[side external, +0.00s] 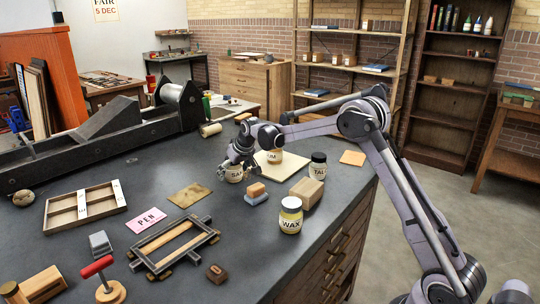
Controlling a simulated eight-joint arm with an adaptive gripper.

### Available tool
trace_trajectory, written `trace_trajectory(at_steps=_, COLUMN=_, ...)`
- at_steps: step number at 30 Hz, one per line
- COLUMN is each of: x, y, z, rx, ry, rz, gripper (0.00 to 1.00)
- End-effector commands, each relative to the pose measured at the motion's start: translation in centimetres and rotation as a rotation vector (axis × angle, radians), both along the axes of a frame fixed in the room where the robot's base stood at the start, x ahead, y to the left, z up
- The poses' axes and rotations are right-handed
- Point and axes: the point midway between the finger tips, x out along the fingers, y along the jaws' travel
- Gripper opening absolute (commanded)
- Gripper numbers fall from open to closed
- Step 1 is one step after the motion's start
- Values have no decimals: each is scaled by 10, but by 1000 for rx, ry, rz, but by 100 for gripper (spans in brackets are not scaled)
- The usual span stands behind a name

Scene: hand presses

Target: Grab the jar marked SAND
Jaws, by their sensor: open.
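The jar with a label that starts "SA" (234,176) stands upright on the dark bench top; the rest of its label is hard to read. My gripper (237,166) is open and low over this jar, with its fingers at the jar's upper part. The fingers hide the jar's top, and I cannot tell whether they touch it. Behind and to the right, a jar with a label ending in "UM" (275,157) stands by a pale board. A dark-lidded jar marked TALC (318,167) is further right. A jar marked WAX (290,216) stands nearer the front.
A wooden block on a blue-grey one (256,194) sits just right of and in front of the SA jar. Another wooden block (307,192) lies by the WAX jar. A metal frame (174,246), pink PEN card (146,220) and brown sheet (189,195) lie to the left.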

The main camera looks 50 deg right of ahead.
Motion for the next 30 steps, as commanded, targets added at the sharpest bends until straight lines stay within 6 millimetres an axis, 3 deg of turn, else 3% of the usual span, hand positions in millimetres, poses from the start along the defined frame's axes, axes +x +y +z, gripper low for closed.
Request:
trace_trajectory(at_steps=8, x=1, y=0, z=-2, rx=0, ry=0, rz=0, gripper=84)
trace_trajectory(at_steps=15, x=1, y=0, z=-2, rx=0, ry=0, rz=0, gripper=16)
trace_trajectory(at_steps=30, x=1, y=0, z=9, rx=0, ry=-1, rz=0, gripper=16)
